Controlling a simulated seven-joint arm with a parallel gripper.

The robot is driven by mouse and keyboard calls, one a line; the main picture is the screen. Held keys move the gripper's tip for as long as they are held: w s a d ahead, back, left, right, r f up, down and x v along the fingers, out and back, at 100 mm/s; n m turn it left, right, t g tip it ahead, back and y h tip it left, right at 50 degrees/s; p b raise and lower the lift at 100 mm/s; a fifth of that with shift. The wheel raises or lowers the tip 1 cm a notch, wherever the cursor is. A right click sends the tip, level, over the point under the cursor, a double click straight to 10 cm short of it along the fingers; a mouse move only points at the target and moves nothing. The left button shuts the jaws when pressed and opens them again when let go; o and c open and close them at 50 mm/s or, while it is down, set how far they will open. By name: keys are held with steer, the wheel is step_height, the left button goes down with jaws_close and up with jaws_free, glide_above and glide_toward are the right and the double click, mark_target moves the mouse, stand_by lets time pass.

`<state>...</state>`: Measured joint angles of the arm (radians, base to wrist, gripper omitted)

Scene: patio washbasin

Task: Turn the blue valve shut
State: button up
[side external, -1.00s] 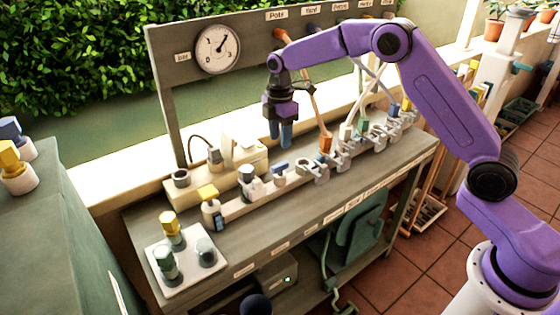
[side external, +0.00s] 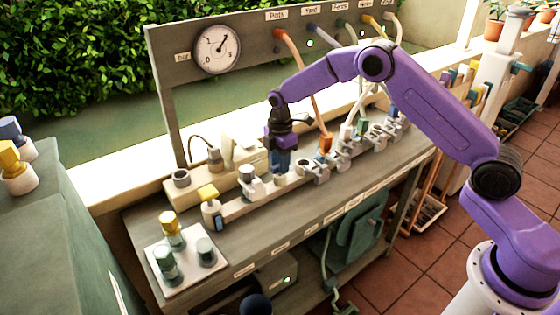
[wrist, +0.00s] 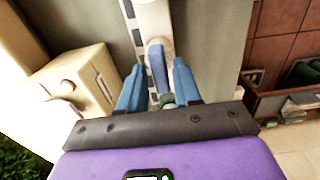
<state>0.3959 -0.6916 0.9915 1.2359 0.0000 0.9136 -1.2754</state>
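The blue valve has a blue lever handle (wrist: 156,62) on a pale body (side external: 281,180), set in the bench's valve row. The handle shows in the wrist view between my two fingers, with a gap on each side. It lies lengthwise along the pale rail. My gripper (side external: 281,168) points down over the valve and hides most of the handle in the side view. In the wrist view my gripper (wrist: 158,68) is open, one blue finger on each side of the handle. Whether either finger touches it, I cannot tell.
A yellow-handled valve (side external: 208,192) and a grey-capped fitting (side external: 247,174) stand to the left. An orange hose connector (side external: 326,143) and several pale fittings are to the right. A cream box (wrist: 75,90) sits beside the rail. A dial gauge (side external: 217,48) hangs behind.

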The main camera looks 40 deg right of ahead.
jaws_close()
steer(key=shift+m, duration=0.3)
steer(key=m, duration=1.2)
steer(key=shift+m, duration=0.3)
steer(key=m, duration=0.4)
steer(key=shift+m, duration=0.3)
steer(key=shift+o, duration=1.8)
jaws_free()
